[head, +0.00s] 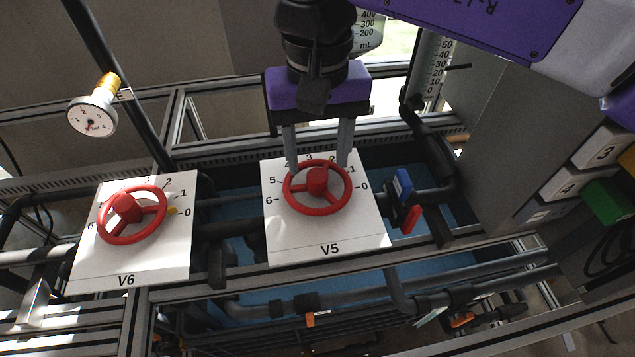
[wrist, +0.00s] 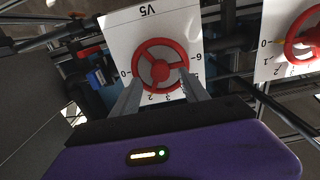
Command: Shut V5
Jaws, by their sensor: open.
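The V5 valve is a red three-spoked handwheel (head: 317,188) on a white plate (head: 330,237) marked V5, with a dial from 0 at the right to 6 at the left. The handwheel also shows in the wrist view (wrist: 160,63). My gripper (head: 318,164) is open, with its two grey fingers pointing down at the wheel's far rim, one toward each side. In the wrist view the fingers (wrist: 160,88) reach to the rim with the wheel between them. I cannot tell whether they touch it. I see no pointer on the V5 dial.
A second red handwheel, V6 (head: 132,214), stands to the left, with a yellow pointer near 0. A pressure gauge (head: 93,117) is at the upper left. Dark pipes and frame rails surround the plates.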

